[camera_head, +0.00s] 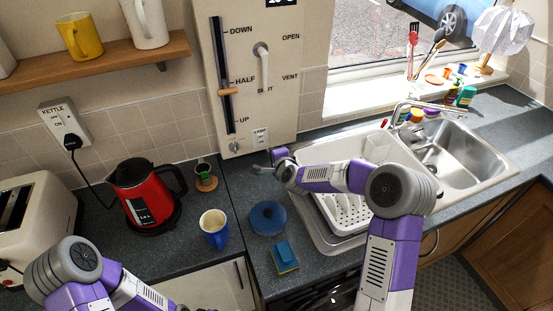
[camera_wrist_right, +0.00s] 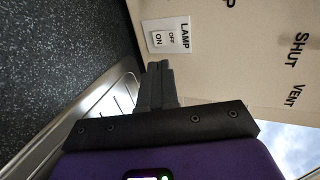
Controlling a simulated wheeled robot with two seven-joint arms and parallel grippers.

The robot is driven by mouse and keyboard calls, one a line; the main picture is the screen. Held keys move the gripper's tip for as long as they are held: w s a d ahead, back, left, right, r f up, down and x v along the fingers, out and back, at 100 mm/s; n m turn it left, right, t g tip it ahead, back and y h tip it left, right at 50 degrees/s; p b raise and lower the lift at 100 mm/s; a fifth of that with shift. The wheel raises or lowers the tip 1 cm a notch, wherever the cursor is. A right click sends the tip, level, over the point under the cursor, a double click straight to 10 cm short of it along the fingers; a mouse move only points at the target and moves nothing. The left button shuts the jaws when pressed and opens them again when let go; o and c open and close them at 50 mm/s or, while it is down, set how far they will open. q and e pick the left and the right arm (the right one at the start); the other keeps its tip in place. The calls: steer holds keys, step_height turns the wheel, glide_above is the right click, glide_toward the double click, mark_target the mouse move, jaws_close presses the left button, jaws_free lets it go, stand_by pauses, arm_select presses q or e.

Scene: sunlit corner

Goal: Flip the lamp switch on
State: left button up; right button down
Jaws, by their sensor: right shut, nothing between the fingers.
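The lamp switch (camera_head: 260,137) is a small white plate low on the cream panel, beside the lower end of the lever slot. In the right wrist view the lamp switch (camera_wrist_right: 169,37) shows a white rocker with OFF and ON labels; I cannot tell which way it is tipped. My right gripper (camera_head: 262,169) is just below the switch in the head view. In the wrist view my right gripper's fingers (camera_wrist_right: 158,68) are shut and empty, pointing toward the switch with a small gap visible. My left arm is at the lower left, its gripper out of frame.
The panel (camera_head: 285,100) also has a lever with an orange handle (camera_head: 228,91) and a window handle (camera_head: 262,58). A dish rack (camera_head: 345,212) lies under my right arm. A red kettle (camera_head: 150,192), blue mug (camera_head: 214,229) and blue round object (camera_head: 267,218) stand on the worktop.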

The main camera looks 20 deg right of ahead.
steer(key=shift+v, duration=1.9)
steer(key=shift+r, duration=0.1)
